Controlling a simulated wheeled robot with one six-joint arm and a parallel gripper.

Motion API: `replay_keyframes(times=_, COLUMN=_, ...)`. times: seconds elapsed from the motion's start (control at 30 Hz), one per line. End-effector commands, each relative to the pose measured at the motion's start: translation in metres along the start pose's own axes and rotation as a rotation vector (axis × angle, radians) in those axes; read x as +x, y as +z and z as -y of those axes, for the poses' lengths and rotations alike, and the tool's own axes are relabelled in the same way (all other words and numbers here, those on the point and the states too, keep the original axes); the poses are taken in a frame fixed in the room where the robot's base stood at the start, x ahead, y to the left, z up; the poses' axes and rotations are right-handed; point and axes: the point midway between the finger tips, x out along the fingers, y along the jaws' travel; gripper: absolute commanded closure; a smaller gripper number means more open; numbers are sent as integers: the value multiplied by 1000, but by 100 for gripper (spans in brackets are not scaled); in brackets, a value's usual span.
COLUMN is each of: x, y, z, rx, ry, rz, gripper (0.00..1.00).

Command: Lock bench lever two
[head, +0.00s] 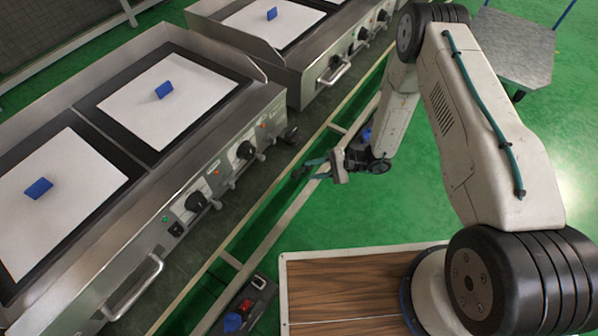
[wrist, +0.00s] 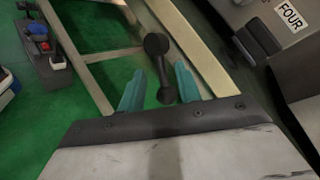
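My gripper (head: 311,168) hangs beside the front edge of the benches in the head view. In the wrist view its two teal fingers (wrist: 159,82) stand apart, so it is open. A black lever with a round knob (wrist: 157,45) shows between and beyond the fingertips. I cannot tell whether a finger touches it. A dark knob also shows at the front bench corner in the head view (head: 290,134). A label reading FOUR (wrist: 291,18) is at the upper right of the wrist view, beside a dark block (wrist: 257,38). No label reading two is legible.
The near bench has white plates (head: 170,98) with blue tabs and a front handle (head: 134,287). A second bench (head: 272,62) stands behind. A pale rail (head: 262,190) runs along the front. A red and blue control box (head: 243,310) sits low. Green floor lies right of the rail.

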Motion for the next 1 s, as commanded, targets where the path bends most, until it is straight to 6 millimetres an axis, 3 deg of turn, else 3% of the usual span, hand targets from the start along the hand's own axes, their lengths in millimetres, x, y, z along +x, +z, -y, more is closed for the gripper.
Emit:
replay_keyframes(times=0.1, x=22, y=1, z=-1, rx=0, ry=3, rz=3, gripper=66)
replay_keyframes(times=0.3, x=47, y=1, z=0, rx=-1, ry=2, rz=2, gripper=66)
replay_keyframes(times=0.67, x=54, y=1, z=0, rx=0, ry=1, rz=1, gripper=66)
replay_keyframes(times=0.8, x=54, y=1, z=0, rx=0, ry=1, rz=1, gripper=100)
replay_keyframes(times=1.0, x=53, y=0, z=0, rx=2, ry=0, rz=1, gripper=100)
